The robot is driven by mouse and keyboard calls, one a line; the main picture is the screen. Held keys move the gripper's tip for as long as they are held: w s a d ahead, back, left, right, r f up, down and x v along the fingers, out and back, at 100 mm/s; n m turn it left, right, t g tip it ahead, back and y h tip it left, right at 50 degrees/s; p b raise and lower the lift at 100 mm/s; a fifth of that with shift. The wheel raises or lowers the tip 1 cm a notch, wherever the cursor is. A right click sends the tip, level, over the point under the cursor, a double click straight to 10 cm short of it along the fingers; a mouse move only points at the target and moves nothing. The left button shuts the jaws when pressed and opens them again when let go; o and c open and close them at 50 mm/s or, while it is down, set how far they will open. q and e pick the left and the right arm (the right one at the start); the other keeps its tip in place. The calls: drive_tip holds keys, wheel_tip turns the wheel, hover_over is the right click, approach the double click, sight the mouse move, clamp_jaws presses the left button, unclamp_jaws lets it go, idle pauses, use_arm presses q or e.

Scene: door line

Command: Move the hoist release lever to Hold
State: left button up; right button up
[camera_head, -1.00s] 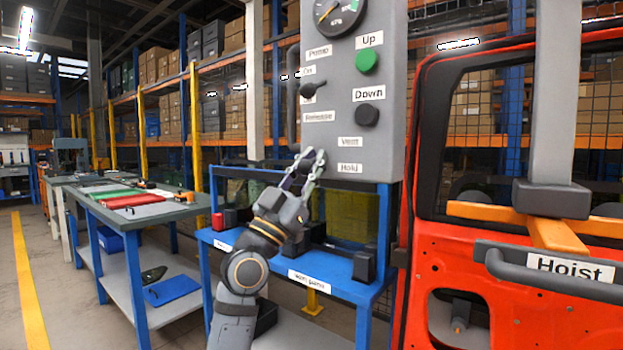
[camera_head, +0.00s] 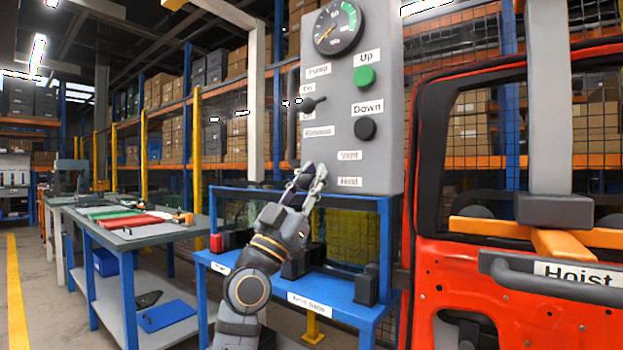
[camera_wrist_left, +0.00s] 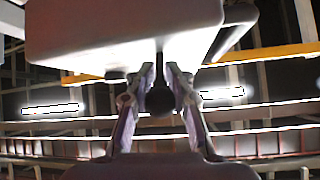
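The grey hoist panel (camera_head: 385,150) stands upright, with a "Release" label and, lower down, "Vent" and "Hold" (camera_head: 349,182) labels. My left gripper (camera_head: 310,172) is at the panel's lower left edge, left of the Vent and Hold labels. In the left wrist view a dark lever with a round knob (camera_wrist_left: 160,101) hangs between the two fingers of this gripper (camera_wrist_left: 161,72). The fingers are apart, one on each side of it, with narrow gaps showing. In the head view the gripper hides the release lever. My right gripper is not in view.
The panel also carries a gauge (camera_head: 338,26), a green Up button (camera_head: 365,77), a black Down button (camera_head: 365,129) and a pump lever (camera_head: 313,103). A blue bench (camera_head: 335,291) stands below. A red door (camera_head: 520,270) hangs at right.

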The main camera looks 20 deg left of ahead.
use_arm(q)
drive_tip(key=o, duration=0.5)
drive_tip(key=shift+f, duration=0.1)
drive_tip(key=v, duration=1.2)
